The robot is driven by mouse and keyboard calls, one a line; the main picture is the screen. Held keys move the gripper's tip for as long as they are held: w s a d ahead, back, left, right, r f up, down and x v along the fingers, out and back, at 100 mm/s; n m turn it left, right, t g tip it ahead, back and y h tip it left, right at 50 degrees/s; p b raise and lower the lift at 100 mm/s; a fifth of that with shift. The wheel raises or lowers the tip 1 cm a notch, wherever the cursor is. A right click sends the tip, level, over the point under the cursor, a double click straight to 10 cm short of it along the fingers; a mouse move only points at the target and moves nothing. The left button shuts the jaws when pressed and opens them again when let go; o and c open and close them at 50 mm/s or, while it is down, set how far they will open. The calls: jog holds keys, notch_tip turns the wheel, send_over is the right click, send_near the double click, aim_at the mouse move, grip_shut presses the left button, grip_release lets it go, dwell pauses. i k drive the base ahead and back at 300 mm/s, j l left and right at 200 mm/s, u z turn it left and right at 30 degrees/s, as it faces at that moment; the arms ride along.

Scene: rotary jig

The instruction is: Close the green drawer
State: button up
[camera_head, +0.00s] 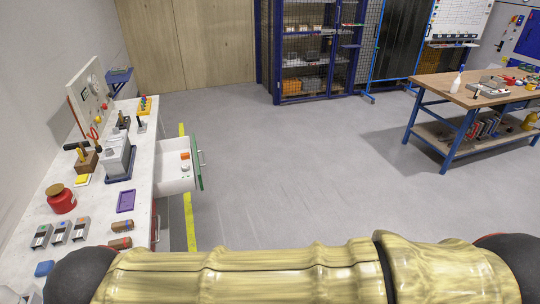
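The green drawer (197,162) is in the head view, left of the middle, pulled out to the right from the side of the white workbench (146,180). Its front panel is green with a pale handle (203,158). Its white inside shows, with small orange and white items (185,162) in it. A large part of my arm lies across the bottom of the view. My gripper cannot be made out, so its place relative to the drawer cannot be told.
The bench top holds a red jar (61,199), a grey device (117,158), a purple tray (126,201) and several small boxes. A wooden table with blue legs (462,143) stands at the right. A blue shelf cage (307,50) stands at the back. The grey floor between is clear.

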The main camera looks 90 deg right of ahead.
aim_at(168, 173)
jog(key=k+l+z, duration=0.15)
jog(key=l+z, duration=0.25)
jog(key=l, duration=0.15)
jog(key=l+z, duration=0.4)
jog(key=l, duration=0.15)
jog(key=l+z, duration=0.4)
jog(key=l, duration=0.75)
jog(key=i+l, duration=0.1)
jog(key=l, duration=0.45)
jog(key=i+l+z, duration=0.15)
jog(key=i, duration=0.45)
jog(key=i+l+z, duration=0.1)
jog(key=i, duration=0.55)
jog(key=i+l+z, duration=0.15)
jog(key=i, duration=0.45)
jog(key=l, duration=0.1)
